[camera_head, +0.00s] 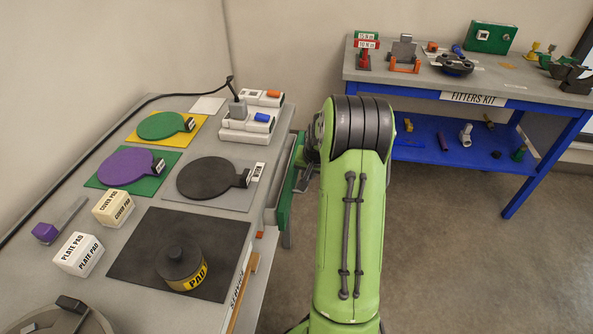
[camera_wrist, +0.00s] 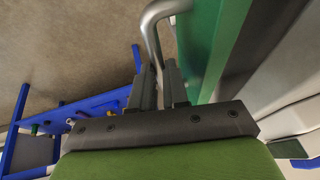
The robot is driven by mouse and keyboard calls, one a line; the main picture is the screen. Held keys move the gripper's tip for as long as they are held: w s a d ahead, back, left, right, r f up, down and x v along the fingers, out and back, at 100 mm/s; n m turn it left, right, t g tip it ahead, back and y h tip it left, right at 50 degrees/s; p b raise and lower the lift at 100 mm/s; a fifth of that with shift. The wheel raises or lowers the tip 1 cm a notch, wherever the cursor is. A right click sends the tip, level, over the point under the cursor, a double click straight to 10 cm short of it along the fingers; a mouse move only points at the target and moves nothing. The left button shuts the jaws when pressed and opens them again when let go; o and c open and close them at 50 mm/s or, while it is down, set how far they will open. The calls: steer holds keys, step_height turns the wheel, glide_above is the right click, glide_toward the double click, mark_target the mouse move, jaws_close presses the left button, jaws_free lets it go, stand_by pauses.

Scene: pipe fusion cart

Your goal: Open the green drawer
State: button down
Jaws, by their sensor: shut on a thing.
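The green drawer front (camera_head: 287,200) shows as a narrow strip at the right side of the grey cart, partly behind my arm. In the wrist view the green front (camera_wrist: 205,45) fills the upper middle, with a bent grey metal handle (camera_wrist: 151,28) standing out from it. My gripper (camera_wrist: 160,85) is shut on the handle, whose bar runs down between the two fingers. In the head view my gripper (camera_head: 304,178) is mostly hidden by my arm, beside the green front. How far the drawer stands out is hard to tell.
The cart top (camera_head: 115,270) holds coloured plates, pad boxes and a dark mat (camera_head: 150,240) with a round pad pot. A blue workbench (camera_head: 470,155) with tools stands at the back right. Open floor (camera_head: 460,250) lies right of my arm.

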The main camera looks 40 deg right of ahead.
steer(key=s+d, duration=1.1)
steer(key=s, duration=0.4)
steer(key=shift+d+p, duration=0.25)
steer(key=shift+p, duration=0.2)
steer(key=c, duration=1.1)
jaws_free()
steer(key=shift+w, duration=0.1)
steer(key=p+v, duration=0.4)
steer(key=v, duration=1.1)
steer(key=shift+a+r, duration=0.1)
steer(key=shift+r, duration=0.25)
